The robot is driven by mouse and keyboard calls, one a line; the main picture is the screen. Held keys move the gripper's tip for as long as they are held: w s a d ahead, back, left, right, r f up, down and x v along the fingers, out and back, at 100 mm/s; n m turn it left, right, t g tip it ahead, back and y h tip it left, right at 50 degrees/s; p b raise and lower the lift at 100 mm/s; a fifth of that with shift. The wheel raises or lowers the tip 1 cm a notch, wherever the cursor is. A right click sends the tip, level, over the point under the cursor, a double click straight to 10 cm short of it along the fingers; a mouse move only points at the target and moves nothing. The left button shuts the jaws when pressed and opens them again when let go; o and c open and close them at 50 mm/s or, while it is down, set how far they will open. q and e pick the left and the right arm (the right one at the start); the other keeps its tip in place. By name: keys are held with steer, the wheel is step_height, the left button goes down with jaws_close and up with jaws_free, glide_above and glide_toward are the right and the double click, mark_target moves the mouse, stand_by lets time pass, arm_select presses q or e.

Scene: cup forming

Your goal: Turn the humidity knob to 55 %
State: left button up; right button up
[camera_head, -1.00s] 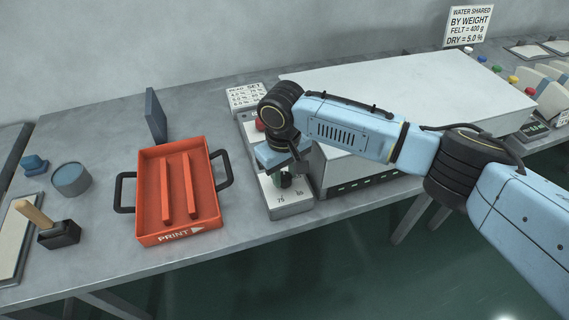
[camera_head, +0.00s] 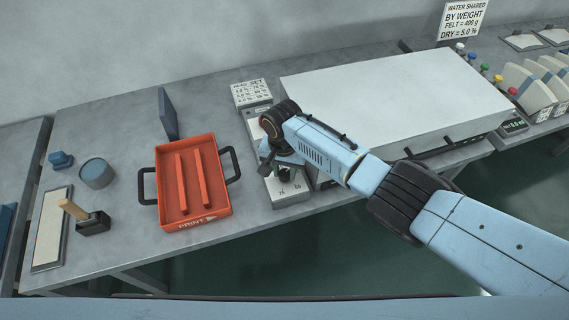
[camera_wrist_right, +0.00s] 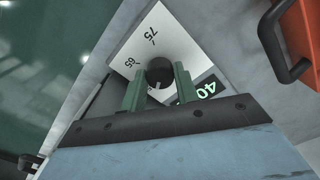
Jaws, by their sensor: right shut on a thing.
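The humidity knob (camera_wrist_right: 159,71) is a dark round knob on a light dial plate (camera_wrist_right: 137,45) in the right wrist view. In the head view my right gripper (camera_head: 284,172) is over the front of the control box (camera_head: 291,197), and the arm hides the knob. My left gripper is not in view.
An orange tray (camera_head: 194,221) with black handles stands left of the control box. A large white-topped unit (camera_head: 390,95) stands right of it, under my right arm. A printed card (camera_head: 251,93) is behind the box. A stamp (camera_head: 91,222) and a round tin (camera_head: 96,173) are further left.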

mark_target(283, 172)
steer(key=shift+m+p, duration=0.45)
steer(key=shift+m, duration=0.45)
steer(key=o, duration=1)
step_height(283, 172, up, 13)
steer(key=p, duration=0.2)
steer(key=shift+w+a+r+p, duration=0.1)
steer(key=shift+a+r+p, duration=0.1)
steer(key=shift+p, duration=0.15)
